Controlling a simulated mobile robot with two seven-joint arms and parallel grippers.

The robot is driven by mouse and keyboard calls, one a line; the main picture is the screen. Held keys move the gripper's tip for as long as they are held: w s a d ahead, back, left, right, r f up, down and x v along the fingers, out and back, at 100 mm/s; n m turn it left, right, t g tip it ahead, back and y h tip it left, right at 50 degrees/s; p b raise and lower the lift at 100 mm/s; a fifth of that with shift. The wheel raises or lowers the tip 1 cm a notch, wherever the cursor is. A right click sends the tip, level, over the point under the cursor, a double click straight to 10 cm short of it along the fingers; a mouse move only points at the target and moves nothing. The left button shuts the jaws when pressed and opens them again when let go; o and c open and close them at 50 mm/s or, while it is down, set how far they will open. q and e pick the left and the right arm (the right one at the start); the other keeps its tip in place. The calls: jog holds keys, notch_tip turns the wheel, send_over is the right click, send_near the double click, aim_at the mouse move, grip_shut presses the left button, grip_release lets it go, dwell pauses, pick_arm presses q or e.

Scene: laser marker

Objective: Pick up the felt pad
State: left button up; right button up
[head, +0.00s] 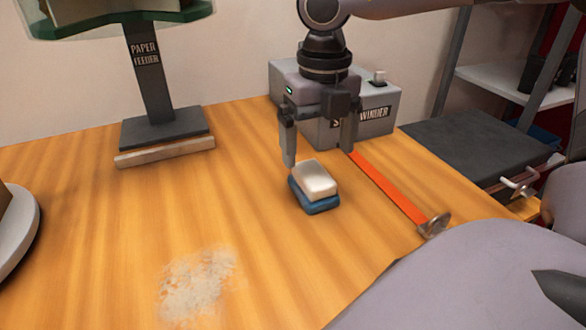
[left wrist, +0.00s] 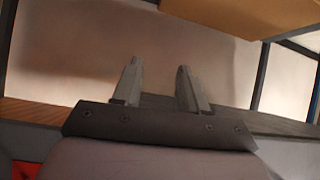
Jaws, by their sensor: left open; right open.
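The felt pad (head: 318,178) appears to be the small block with a cream upper layer and a blue lower layer. It lies on the wooden table, right of the table's middle in the head view. My right gripper (head: 318,156) points down just above and behind it in the picture, with its fingers apart and nothing between them. Whether a finger touches the pad cannot be told. My left gripper (left wrist: 158,68) shows in the left wrist view, open and empty, away from the pad. The left gripper does not show in the head view.
A grey winder box (head: 378,102) stands behind my right gripper. An orange strip (head: 390,188) runs from it to a metal piece (head: 435,225). A paper feeder stand (head: 150,75) is at the back left. Pale dust (head: 198,285) lies at the front.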

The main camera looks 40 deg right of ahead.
aim_at(313, 172)
jog(key=shift+w+a+f, duration=0.1)
jog(key=shift+a+f, duration=0.05)
jog(key=shift+f, duration=1.6)
jog(key=shift+w+a+f, duration=0.1)
jog(key=shift+f, duration=1.65)
jog(key=c, duration=1.2)
